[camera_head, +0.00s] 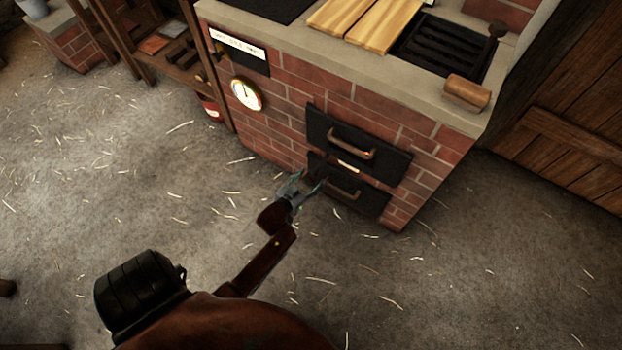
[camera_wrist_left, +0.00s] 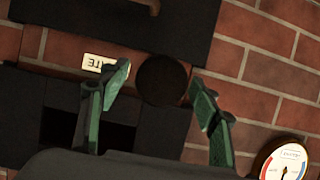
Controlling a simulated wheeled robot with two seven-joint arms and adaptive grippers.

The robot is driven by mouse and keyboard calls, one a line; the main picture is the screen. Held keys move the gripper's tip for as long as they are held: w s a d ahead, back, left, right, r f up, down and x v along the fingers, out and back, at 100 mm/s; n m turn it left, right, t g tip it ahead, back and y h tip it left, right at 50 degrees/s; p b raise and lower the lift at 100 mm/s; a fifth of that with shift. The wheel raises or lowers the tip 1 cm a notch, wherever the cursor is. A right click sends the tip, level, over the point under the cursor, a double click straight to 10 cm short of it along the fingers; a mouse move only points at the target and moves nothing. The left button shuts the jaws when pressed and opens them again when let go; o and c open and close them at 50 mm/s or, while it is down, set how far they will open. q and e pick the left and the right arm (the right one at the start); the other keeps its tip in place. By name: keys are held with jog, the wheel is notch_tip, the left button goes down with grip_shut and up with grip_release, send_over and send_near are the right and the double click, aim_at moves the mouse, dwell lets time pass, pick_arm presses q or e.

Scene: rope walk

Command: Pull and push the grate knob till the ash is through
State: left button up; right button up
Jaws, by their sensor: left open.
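The grate knob (camera_wrist_left: 162,80) is a dark round knob on the brick stove front, beside a small pale plate (camera_wrist_left: 98,63) whose lettering is partly covered. In the left wrist view the knob lies between the two green fingers of my left gripper (camera_wrist_left: 160,84), with a gap to each side. I cannot tell how deep it sits between them. In the head view my left gripper (camera_head: 309,184) is open at the left end of the lower black door (camera_head: 372,200). Ash is not visible. My right gripper is out of view.
The upper black door (camera_head: 390,155) with its bar handle (camera_head: 351,142) sits above the lower one. A round gauge (camera_head: 246,93) is on the bricks to the left. A wooden shelf (camera_head: 180,68) stands left of the stove. The straw-strewn floor (camera_head: 450,280) in front is clear.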

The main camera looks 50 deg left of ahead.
pick_arm(q)
jog(key=shift+c, duration=0.6)
grip_shut()
